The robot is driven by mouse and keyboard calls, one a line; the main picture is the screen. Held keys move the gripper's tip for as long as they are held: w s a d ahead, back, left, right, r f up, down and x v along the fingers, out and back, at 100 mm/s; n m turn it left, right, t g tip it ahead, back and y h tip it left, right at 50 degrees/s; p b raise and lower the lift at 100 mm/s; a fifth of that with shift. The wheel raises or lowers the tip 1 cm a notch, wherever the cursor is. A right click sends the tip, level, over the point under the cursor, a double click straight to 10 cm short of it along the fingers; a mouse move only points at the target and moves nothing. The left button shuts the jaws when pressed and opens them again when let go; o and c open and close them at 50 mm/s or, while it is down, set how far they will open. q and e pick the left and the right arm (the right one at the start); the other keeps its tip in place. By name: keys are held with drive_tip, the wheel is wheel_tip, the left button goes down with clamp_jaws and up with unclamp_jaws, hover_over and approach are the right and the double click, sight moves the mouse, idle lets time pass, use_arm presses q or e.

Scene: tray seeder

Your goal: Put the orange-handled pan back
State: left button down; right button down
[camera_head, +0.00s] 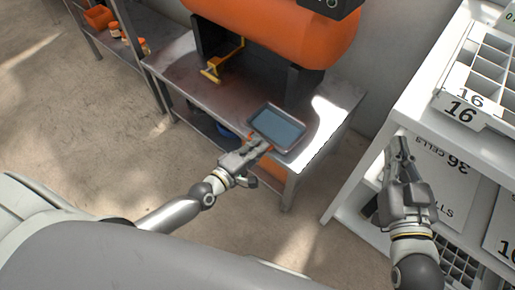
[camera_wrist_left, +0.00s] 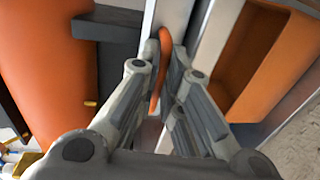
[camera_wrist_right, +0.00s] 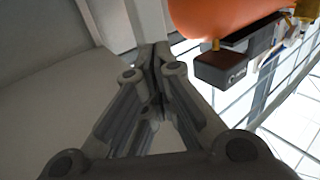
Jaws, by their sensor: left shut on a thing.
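The orange-handled pan (camera_head: 278,127) is a shallow rectangular grey pan with a bluish inside. In the head view it is at the right part of the metal bench top; I cannot tell whether it rests on it or is held just above. My left gripper (camera_head: 262,143) is at the pan's near left side, shut on its orange handle, which shows between the fingers in the left wrist view (camera_wrist_left: 164,65). My right gripper (camera_head: 398,148) is shut and empty, in front of the white shelf at the right.
The metal bench (camera_head: 215,93) carries a large orange tank (camera_head: 285,30) on dark supports and a yellow lever (camera_head: 222,65). A white shelf (camera_head: 410,100) with cell trays and number cards stands at the right. An orange bin (camera_head: 98,17) is at the back left. Open floor lies left.

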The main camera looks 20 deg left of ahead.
use_arm(q)
drive_tip(key=c, duration=1.9)
unclamp_jaws()
drive_tip(key=shift+f, duration=0.1)
drive_tip(key=shift+o, duration=0.2)
drive_tip(key=shift+s, duration=0.1)
